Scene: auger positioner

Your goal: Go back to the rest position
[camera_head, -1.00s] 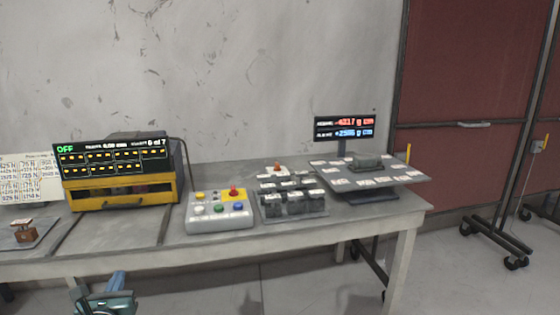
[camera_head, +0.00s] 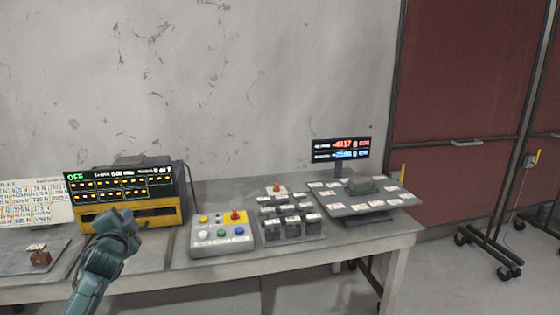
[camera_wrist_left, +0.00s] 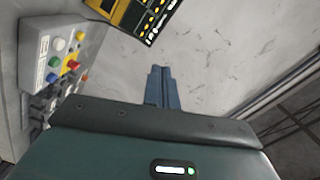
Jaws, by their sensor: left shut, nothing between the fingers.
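My left gripper (camera_head: 126,218) comes in from the lower left in the head view, raised in front of the yellow and black machine (camera_head: 150,215) and overlapping its lower front. In the left wrist view its two fingers (camera_wrist_left: 162,72) are together with nothing between them, and the wall lies behind them. The button box (camera_head: 222,232) with coloured buttons stands right of the gripper, apart from it. It also shows at the left of the left wrist view (camera_wrist_left: 58,52). My right gripper is in neither view.
The grey table (camera_head: 215,272) runs across the view. On it are a block rack (camera_head: 290,226), a labelled platform (camera_head: 365,203) with a display (camera_head: 341,150) behind, and a small brown block (camera_head: 40,256) on a plate at left. Red panels (camera_head: 460,90) stand at right.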

